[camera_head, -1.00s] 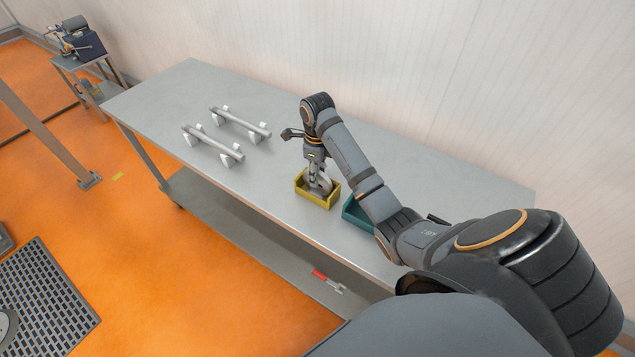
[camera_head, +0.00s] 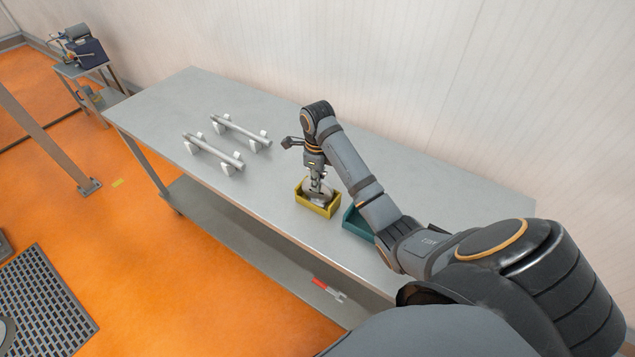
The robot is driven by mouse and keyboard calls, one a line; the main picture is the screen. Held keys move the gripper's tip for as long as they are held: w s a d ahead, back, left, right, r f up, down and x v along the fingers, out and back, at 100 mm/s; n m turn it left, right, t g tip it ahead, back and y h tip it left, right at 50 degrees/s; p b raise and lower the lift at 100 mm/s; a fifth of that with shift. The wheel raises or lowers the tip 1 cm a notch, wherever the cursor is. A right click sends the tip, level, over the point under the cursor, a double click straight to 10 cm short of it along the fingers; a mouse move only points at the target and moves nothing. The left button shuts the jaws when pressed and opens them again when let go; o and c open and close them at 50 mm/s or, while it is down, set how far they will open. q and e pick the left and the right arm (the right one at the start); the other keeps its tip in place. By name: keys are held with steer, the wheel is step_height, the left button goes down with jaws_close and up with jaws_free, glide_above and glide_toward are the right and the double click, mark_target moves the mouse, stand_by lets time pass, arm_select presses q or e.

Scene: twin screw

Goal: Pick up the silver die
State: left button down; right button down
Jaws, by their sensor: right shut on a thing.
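The silver die (camera_head: 327,194) is a round grey metal piece at the yellow box (camera_head: 318,210) on the metal table. My right gripper (camera_head: 317,188) points straight down over the yellow box and is shut on the die. The die's lower part is hidden by the box's front wall, so I cannot tell whether it touches the bottom. My left gripper is not in view.
A teal box (camera_head: 355,224) stands right of the yellow box, partly behind my right arm. Two silver screws (camera_head: 213,151) lie on white supports at the table's left. A red-handled tool (camera_head: 328,289) lies on the lower shelf. The table's far left is clear.

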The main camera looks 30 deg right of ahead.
step_height(320, 180, up, 4)
steer(key=shift+f+p, duration=0.1)
steer(key=shift+p, duration=1.05)
steer(key=s+r+p, duration=0.7)
steer(key=s+r, duration=0.2)
steer(key=s, duration=0.5)
steer(key=shift+a, duration=0.15)
steer(key=shift+w, duration=0.1)
